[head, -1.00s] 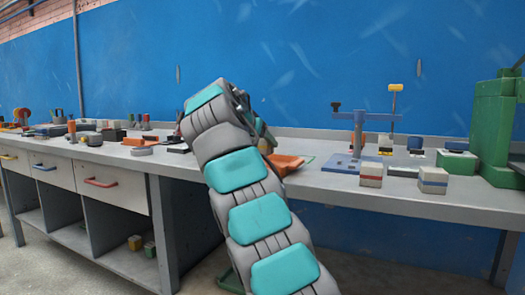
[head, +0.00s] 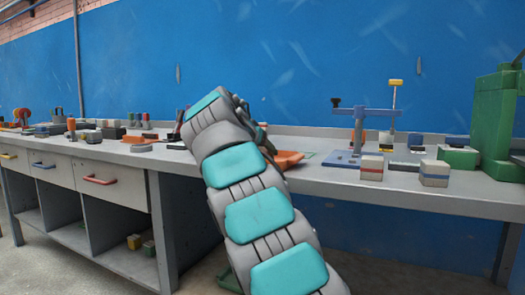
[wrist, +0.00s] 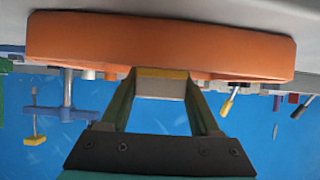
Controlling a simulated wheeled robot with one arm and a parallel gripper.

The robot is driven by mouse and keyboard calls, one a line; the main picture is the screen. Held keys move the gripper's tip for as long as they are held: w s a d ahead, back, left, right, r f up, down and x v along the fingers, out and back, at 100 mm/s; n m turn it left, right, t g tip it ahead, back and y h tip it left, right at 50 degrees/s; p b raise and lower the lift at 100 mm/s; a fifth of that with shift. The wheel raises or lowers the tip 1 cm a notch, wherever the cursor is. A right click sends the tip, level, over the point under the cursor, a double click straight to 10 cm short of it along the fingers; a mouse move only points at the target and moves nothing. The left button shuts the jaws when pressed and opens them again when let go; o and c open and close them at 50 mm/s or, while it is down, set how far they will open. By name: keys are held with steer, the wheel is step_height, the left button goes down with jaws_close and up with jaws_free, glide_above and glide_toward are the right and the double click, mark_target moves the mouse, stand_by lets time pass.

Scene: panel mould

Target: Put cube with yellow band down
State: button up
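In the wrist view, which looks upside down, my gripper (wrist: 163,100) is shut on a pale cube with a yellow band (wrist: 160,88). The cube sits between the two fingertips, with its yellow part against the edge of an orange tray (wrist: 90,45) in the picture. I cannot tell whether cube and tray touch. In the head view the orange tray (head: 289,159) lies on the bench just right of my arm. My arm hides the gripper and the held cube there.
A cube with a red band (head: 371,168) and one with a blue band (head: 434,174) stand on the bench (head: 330,181) at right. Behind them are a blue clamp stand (head: 358,130) and a green machine (head: 495,120). Small tools crowd the bench at left.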

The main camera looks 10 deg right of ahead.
steer(key=o, duration=0.4)
steer(key=shift+o, duration=0.2)
steer(key=shift+r, duration=0.15)
steer(key=v, duration=1.2)
steer(key=shift+p, duration=0.45)
